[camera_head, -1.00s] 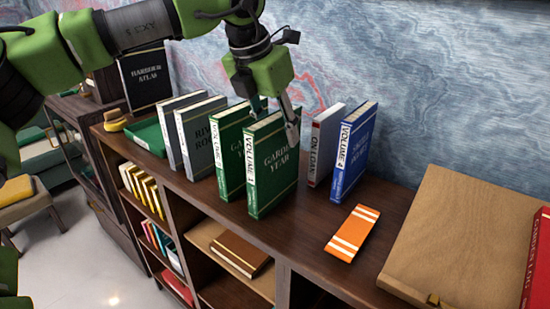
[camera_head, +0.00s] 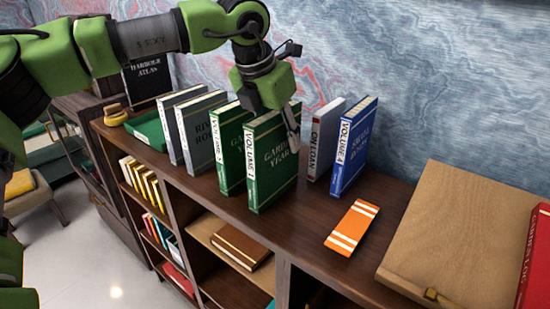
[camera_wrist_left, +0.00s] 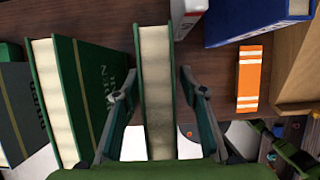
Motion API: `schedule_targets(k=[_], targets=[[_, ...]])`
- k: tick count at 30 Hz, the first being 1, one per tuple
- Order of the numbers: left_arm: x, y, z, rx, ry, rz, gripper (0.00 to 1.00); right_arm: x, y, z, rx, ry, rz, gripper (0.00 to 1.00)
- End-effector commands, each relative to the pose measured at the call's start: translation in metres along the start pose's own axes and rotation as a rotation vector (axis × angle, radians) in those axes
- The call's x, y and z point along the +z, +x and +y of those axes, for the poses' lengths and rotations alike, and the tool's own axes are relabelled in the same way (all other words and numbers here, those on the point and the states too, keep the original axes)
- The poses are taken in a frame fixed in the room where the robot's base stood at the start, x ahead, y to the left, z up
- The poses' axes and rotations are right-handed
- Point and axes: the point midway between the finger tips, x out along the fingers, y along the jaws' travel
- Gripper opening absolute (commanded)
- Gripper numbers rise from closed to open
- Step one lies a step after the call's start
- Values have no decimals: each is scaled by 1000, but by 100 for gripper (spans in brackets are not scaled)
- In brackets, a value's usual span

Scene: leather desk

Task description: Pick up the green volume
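Two green volumes stand upright near the middle of the wooden shelf top. My left gripper (camera_head: 272,112) is over the right-hand green volume (camera_head: 270,165), with one finger showing on its right side. In the left wrist view this volume (camera_wrist_left: 156,85) is between the two open fingers (camera_wrist_left: 158,95), with a small gap visible on each side. The other green volume (camera_head: 229,150) stands just left of it; it also shows in the left wrist view (camera_wrist_left: 80,100), close to the left finger.
Grey books (camera_head: 200,130) stand to the left. A white-spined book (camera_head: 324,140) and a blue volume (camera_head: 354,148) stand to the right. An orange striped item (camera_head: 352,228) lies flat in front of them.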

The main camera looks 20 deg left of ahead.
Motion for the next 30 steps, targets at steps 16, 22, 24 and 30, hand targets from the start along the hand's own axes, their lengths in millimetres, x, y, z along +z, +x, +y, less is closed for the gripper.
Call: schedule_targets(k=[16,22,24,30], targets=[[-1,2,0,0,-1,0,39,-3,5,-2,-2,2,4,40],[-1,2,0,0,-1,0,0,-3,5,-2,-2,2,5,40],[-1,2,0,0,-1,0,0,-3,5,-2,-2,2,5,40],[0,1,0,0,-1,-3,0,-3,4,-1,-1,2,5,40]])
